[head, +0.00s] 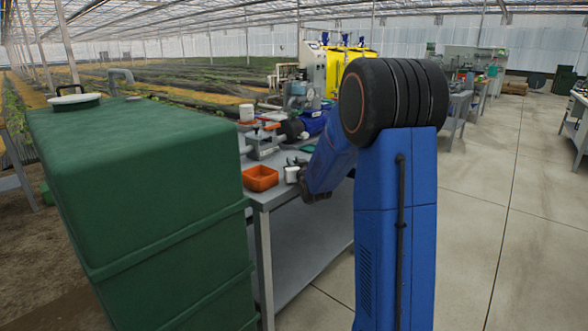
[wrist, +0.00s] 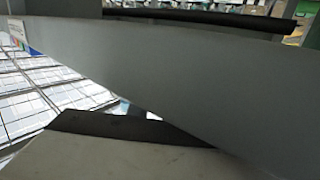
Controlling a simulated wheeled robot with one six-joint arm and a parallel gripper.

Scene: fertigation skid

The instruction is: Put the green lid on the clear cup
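My gripper (head: 297,172) is low at the near end of the grey bench, right of an orange bin. A small flat green thing (head: 308,148) lies on the bench behind my arm and may be the green lid. I cannot pick out the clear cup in either view. The wrist view is filled by close grey surfaces, with no clear fingertips.
The orange bin (head: 260,178) stands at the near left corner of the grey bench (head: 258,197). A large green tank (head: 150,190) stands close on the left. Pipes and a blue pump (head: 314,122) crowd the bench's back. Concrete floor (head: 500,210) is open to the right.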

